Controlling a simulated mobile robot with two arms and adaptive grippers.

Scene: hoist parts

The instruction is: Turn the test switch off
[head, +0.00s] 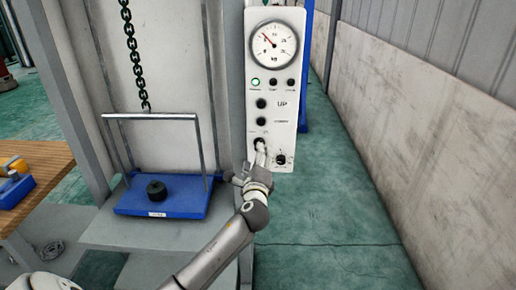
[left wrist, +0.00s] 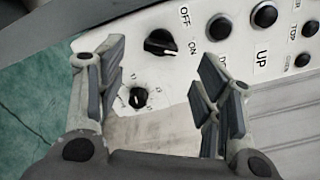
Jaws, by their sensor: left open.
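My right gripper is not in view.
A round gauge (head: 274,42) tops the panel, above small lamps, one lit green (head: 255,82), and black buttons (head: 261,104). A blue tray (head: 170,197) with a black weight (head: 156,190) and a hanging chain (head: 134,55) are left. Open green floor lies right.

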